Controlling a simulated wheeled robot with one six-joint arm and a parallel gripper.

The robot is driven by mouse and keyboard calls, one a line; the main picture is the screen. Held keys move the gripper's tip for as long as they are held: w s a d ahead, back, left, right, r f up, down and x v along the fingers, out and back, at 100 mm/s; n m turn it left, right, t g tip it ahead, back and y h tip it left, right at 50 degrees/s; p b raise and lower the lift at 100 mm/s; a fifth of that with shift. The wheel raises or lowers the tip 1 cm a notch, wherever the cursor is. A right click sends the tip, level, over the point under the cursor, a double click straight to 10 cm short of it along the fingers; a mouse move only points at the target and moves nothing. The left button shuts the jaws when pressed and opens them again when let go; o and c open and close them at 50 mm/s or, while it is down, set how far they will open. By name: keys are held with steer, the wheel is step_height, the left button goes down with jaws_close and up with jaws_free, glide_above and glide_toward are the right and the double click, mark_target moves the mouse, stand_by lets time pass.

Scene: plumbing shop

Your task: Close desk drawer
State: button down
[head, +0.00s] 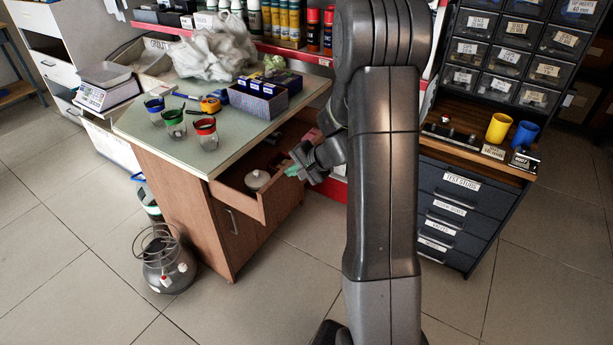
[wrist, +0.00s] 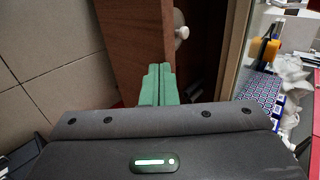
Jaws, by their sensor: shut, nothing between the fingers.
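The desk (head: 150,120) has a light top and a brown wooden body. Its drawer (head: 240,198) stands pulled out under the top, on the side facing my arm. A pale round thing (head: 257,180) is inside the drawer. My gripper (head: 292,170) is at the drawer's right end in the head view, shut with nothing held. In the wrist view its green fingers (wrist: 158,84) are together beside the brown drawer front (wrist: 135,40), with a pale round thing (wrist: 181,30) above them. I cannot tell whether the fingers touch the drawer.
On the desk top are a blue-patterned box (head: 258,100), small glasses with coloured rims (head: 205,133), a tape measure (head: 210,104) and a crumpled plastic bag (head: 212,52). A grey vessel (head: 165,260) stands on the floor by the desk. A dark drawer cabinet (head: 455,205) is on the right.

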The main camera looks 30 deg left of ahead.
steer(key=a, duration=0.4)
steer(key=a+p, duration=0.1)
steer(key=a, duration=0.4)
steer(key=w+a, duration=0.1)
steer(key=a, duration=0.3)
steer(key=shift+a+p, duration=0.3)
steer(key=shift+a, duration=0.1)
steer(key=shift+w+d, duration=0.1)
